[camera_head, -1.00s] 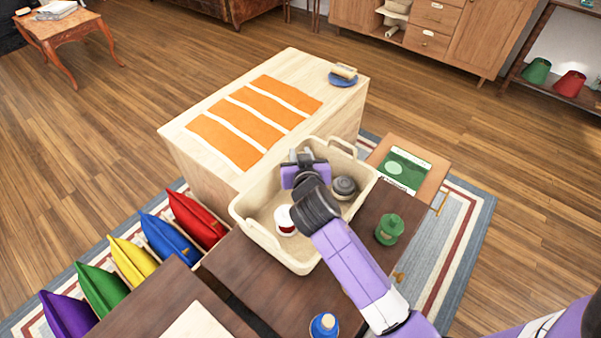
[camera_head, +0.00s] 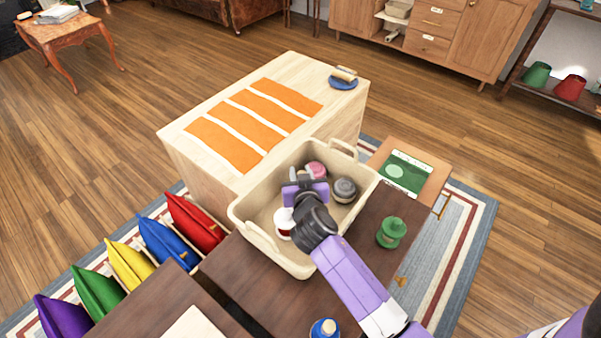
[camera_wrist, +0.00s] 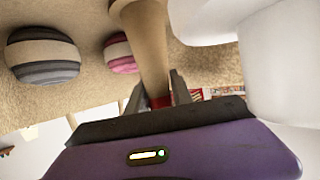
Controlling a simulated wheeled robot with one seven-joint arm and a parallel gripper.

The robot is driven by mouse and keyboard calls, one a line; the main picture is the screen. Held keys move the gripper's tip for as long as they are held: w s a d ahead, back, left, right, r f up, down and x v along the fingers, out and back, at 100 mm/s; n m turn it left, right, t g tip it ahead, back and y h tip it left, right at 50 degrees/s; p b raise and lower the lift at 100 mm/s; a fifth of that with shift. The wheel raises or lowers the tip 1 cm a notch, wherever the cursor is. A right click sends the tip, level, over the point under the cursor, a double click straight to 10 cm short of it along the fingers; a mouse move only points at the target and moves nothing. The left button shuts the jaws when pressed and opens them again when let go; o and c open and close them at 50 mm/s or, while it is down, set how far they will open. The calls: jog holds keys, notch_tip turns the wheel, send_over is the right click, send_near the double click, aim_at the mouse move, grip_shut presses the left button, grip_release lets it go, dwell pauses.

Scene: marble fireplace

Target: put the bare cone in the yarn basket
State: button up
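The yarn basket (camera_head: 262,238) is a cream bin with handles, in the middle of the head view. My gripper (camera_head: 306,178) is inside its outline. In the wrist view a plain tan cone (camera_wrist: 149,45), the bare cone, stretches away from between my gripper's fingers (camera_wrist: 159,88). The fingers lie close against both sides of its narrow end, and its wider end is toward the basket floor. The cone is hidden in the head view. A grey striped yarn piece (camera_head: 344,190), a pink one (camera_head: 317,170) and a white one (camera_head: 284,222) are also in the basket.
A green yarn cone (camera_head: 391,232) stands on the dark table right of the basket, and a blue one (camera_head: 324,329) stands near the front. A pale wooden chest (camera_head: 215,178) is behind the basket. In the wrist view, large white shapes (camera_wrist: 275,65) crowd the right side.

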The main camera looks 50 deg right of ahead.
jog(key=o, duration=0.3)
jog(key=shift+r, duration=0.1)
jog(key=v, duration=0.7)
jog(key=shift+a, duration=0.15)
jog(key=shift+s+r, duration=0.1)
jog(key=shift+r, duration=0.05)
